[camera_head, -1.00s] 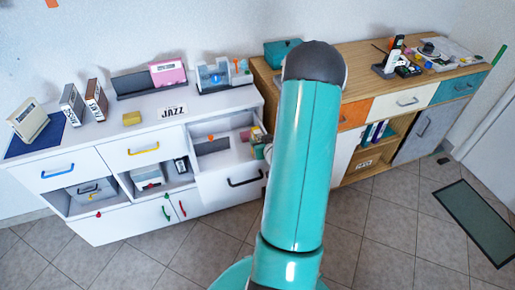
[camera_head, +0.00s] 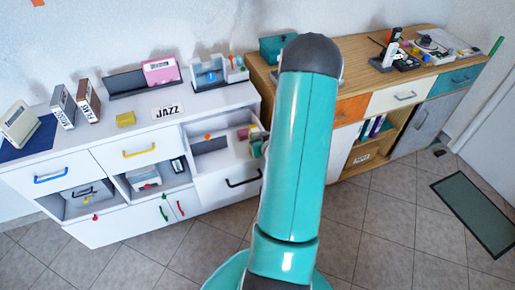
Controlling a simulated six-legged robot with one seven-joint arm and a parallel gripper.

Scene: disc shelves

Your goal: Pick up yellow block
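The yellow block (camera_head: 125,119) lies on top of the white cabinet (camera_head: 60,156), left of the JAZZ label (camera_head: 168,111) and behind the drawer with the yellow handle. It is small and box-shaped, and nothing touches it. My teal arm stands upright in the middle of the view, well to the right of the block. My gripper is not visible, so whether it is open or shut does not show.
Upright disc cases (camera_head: 89,101) stand left of the block, and a pink case (camera_head: 161,71) stands behind it. An open drawer (camera_head: 222,151) juts out at the right of the white cabinet. A wooden cabinet (camera_head: 350,94) stands further right.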

